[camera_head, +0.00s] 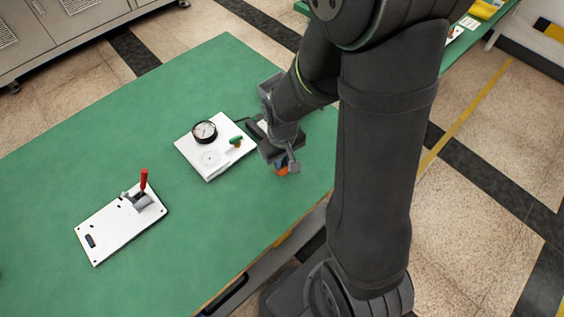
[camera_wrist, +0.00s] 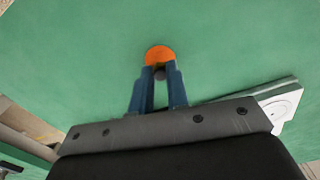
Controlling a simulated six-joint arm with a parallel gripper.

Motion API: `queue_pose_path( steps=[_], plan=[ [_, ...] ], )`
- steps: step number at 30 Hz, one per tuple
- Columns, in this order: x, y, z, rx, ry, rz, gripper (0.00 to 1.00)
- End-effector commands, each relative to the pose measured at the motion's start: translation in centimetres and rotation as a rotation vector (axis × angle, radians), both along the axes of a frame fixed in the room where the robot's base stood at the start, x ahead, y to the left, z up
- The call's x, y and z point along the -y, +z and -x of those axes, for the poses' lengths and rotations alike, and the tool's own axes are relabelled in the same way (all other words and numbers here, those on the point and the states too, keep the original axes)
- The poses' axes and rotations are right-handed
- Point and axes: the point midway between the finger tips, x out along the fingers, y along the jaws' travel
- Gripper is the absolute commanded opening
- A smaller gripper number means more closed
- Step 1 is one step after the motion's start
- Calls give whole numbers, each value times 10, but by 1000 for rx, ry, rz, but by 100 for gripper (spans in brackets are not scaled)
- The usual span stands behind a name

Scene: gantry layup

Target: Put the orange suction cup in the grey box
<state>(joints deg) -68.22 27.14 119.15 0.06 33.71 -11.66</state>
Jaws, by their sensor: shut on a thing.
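The orange suction cup (camera_wrist: 160,55) shows at the tips of my gripper (camera_wrist: 158,72) in the wrist view. The two blue fingers are close together on it. In the head view the orange cup (camera_head: 282,170) is a small patch below my gripper (camera_head: 284,162), over the green table near its front right edge. I cannot tell whether the cup touches the table.
A white plate with a dial gauge (camera_head: 205,131) and a green-handled valve (camera_head: 236,141) lies just left of my gripper. A white plate with a red-handled toggle clamp (camera_head: 143,180) lies further left. The green table (camera_head: 110,140) is otherwise largely clear.

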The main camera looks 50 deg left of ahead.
Motion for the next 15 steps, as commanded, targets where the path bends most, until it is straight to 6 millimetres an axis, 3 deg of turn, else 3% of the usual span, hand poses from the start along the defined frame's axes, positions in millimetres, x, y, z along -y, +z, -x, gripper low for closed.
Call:
queue_pose_path(
  steps=[7, 12, 15],
  plan=[
    [-1, 14, 0, 2, 0, -4, 0],
    [-1, 39, -1, 3, 0, -6, 0],
    [16, 53, -12, 3, -8, -4, 0]
  ],
)
